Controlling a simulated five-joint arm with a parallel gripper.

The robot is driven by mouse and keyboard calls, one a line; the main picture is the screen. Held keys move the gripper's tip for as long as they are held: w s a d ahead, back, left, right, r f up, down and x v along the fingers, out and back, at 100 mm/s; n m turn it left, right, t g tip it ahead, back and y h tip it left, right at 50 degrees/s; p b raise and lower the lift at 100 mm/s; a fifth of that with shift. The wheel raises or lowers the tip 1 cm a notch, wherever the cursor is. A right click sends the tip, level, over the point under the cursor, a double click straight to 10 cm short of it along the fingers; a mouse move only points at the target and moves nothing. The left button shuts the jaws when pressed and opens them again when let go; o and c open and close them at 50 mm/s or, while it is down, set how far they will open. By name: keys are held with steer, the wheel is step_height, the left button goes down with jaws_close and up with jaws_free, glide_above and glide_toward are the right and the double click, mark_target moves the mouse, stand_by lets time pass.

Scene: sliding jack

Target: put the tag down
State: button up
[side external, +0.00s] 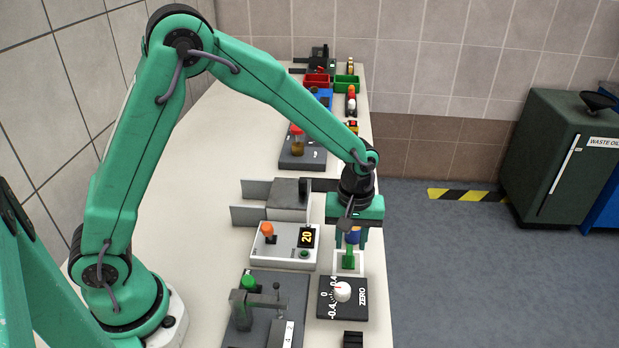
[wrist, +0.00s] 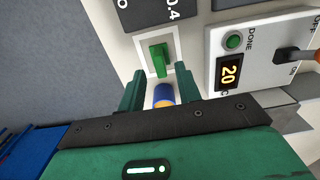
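A small upright piece with a blue body and an orange-yellow end (wrist: 163,95) stands between my fingers, just above a green block (wrist: 158,58) on a white-bordered square; the green block also shows in the side view (side external: 348,260). I cannot tell whether these two are joined, or which is the tag. My gripper (side external: 350,242) points down over the square. In the wrist view its green fingers (wrist: 157,80) stand apart on either side of the piece, with a visible gap at the left finger. The piece's lower end is hard to make out.
A black dial plate marked ZERO (side external: 342,297) lies just in front. A pale box with an orange switch and a display reading 20 (side external: 285,244) is close on the left. A grey sliding jack-like block (side external: 289,194) stands behind it. The bench's right edge is near.

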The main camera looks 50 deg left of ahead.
mark_target(350, 250)
step_height(350, 250, up, 8)
stand_by(0.4)
steer(key=shift+r, duration=0.1)
stand_by(0.4)
steer(key=s+a+r+m+t, duration=0.35)
steer(key=s+a+r, duration=0.35)
steer(key=s+r, duration=0.25)
steer(key=s+a+r+m+t, duration=0.2)
steer(key=s+a+m, duration=0.3)
steer(key=s, duration=0.5)
steer(key=shift+a, duration=0.2)
steer(key=shift+s+m, duration=0.1)
steer(key=shift+m, duration=0.15)
stand_by(0.6)
